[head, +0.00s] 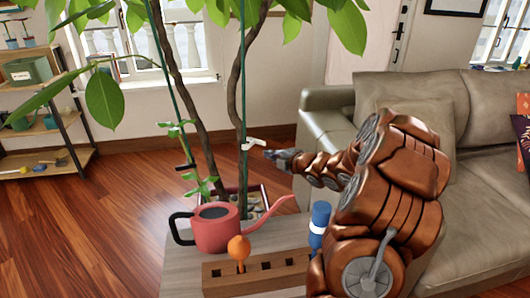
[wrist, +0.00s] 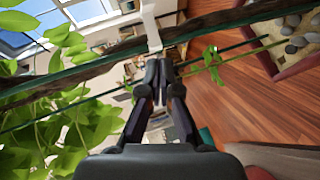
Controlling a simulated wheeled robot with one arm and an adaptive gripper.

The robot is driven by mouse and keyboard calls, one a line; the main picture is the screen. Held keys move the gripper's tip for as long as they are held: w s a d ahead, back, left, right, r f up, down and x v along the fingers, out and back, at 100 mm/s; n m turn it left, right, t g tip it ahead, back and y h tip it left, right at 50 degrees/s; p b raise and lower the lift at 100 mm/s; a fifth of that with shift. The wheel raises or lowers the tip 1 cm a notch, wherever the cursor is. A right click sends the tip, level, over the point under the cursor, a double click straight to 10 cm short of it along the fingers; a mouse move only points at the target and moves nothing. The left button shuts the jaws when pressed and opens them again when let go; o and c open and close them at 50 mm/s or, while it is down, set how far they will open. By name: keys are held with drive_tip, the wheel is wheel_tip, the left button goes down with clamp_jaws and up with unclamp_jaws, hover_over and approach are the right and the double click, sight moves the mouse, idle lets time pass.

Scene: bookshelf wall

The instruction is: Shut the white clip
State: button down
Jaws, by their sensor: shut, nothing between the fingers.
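The white clip (head: 254,143) sits at the green stake (head: 244,110) beside the right-hand trunk of the potted plant. In the wrist view the white clip (wrist: 151,28) runs up from just beyond my fingertips, across the dark trunk and stake. I cannot tell whether its jaws are open or closed. My gripper (head: 270,154) is just right of the clip and slightly below it in the head view. In the wrist view my gripper (wrist: 158,66) has its fingertips together, with nothing between them, close to the clip's lower end. Contact is unclear.
A wooden table (head: 180,262) below holds a red watering can (head: 216,232), a slotted wooden block (head: 256,272) with an orange-headed tool, and a blue bottle (head: 319,220). A second, dark clip (head: 184,167) is on the left stake. A sofa (head: 465,215) stands right.

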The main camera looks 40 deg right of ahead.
drive_tip(key=s+d+f+n+t+y+b, duration=0.1)
drive_tip(key=s+d+f+n+t+y, duration=0.1)
drive_tip(key=s, duration=0.1)
drive_tip(key=n, duration=0.1)
approach(254, 142)
drive_tip(key=shift+t+y, duration=0.3)
drive_tip(key=w+a, duration=0.3)
drive_tip(key=a, duration=0.1)
drive_tip(key=shift+a+f, duration=0.15)
drive_tip(key=shift+f, duration=0.2)
drive_tip(key=shift+w+d, duration=0.35)
drive_tip(key=shift+d, duration=0.5)
drive_tip(key=shift+w+d, duration=0.25)
drive_tip(key=shift+d, duration=0.25)
drive_tip(key=shift+w+d, duration=0.25)
drive_tip(key=shift+d, duration=0.2)
drive_tip(key=shift+w+d+n, duration=0.1)
drive_tip(key=shift+n, duration=0.2)
